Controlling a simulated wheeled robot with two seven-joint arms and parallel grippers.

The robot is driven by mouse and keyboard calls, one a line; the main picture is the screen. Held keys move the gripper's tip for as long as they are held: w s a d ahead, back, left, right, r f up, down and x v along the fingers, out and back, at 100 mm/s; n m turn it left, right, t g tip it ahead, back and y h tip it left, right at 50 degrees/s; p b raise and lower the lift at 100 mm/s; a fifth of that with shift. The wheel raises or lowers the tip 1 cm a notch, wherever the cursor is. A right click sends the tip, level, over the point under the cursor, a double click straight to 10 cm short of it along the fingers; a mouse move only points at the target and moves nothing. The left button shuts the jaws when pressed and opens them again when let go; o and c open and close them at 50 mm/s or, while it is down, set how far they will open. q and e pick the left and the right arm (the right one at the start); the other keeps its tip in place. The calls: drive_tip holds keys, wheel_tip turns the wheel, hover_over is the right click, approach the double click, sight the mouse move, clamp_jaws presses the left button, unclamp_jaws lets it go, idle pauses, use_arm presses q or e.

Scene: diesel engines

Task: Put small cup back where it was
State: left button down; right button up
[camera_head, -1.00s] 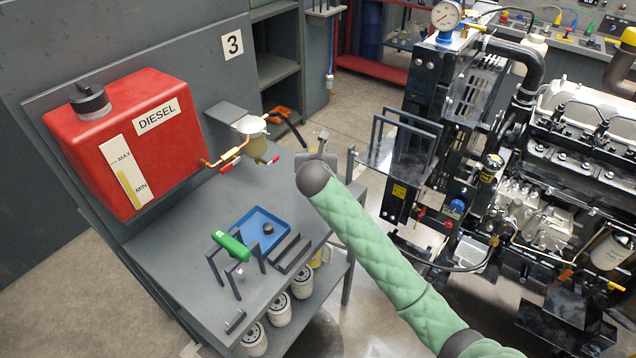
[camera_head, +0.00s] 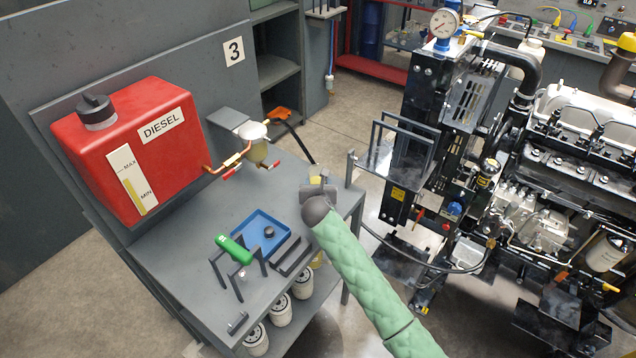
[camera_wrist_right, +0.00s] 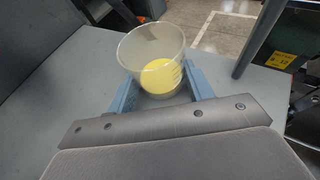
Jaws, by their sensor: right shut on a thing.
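The small cup (camera_wrist_right: 150,58) is clear, with yellow liquid in its bottom. In the right wrist view it sits between the two blue fingers of my right gripper (camera_wrist_right: 160,88), which is shut on it. The cup is tilted in that view, with a grey surface behind it. In the head view my right gripper (camera_head: 320,184) is over the right end of the grey workbench (camera_head: 195,232). The gripper mostly hides the cup there, and I cannot tell whether the cup touches the bench. My left gripper is not in view.
A red diesel tank (camera_head: 125,150) and a filter bowl (camera_head: 255,145) stand at the back of the bench. The engine (camera_head: 535,190) stands to the right.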

drive_tip(key=shift+f, duration=0.25)
drive_tip(key=o, duration=0.9)
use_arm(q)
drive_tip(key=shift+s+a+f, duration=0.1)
use_arm(e)
drive_tip(key=shift+o, duration=0.2)
drive_tip(key=shift+s+r, duration=0.1)
drive_tip(key=shift+s+r, duration=0.1)
drive_tip(key=shift+s, duration=0.3)
use_arm(q)
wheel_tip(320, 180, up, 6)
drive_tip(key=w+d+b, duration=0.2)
drive_tip(key=b, duration=0.1)
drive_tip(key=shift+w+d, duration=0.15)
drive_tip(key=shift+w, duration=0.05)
use_arm(e)
drive_tip(key=v, duration=1.1)
drive_tip(key=shift+r, duration=0.15)
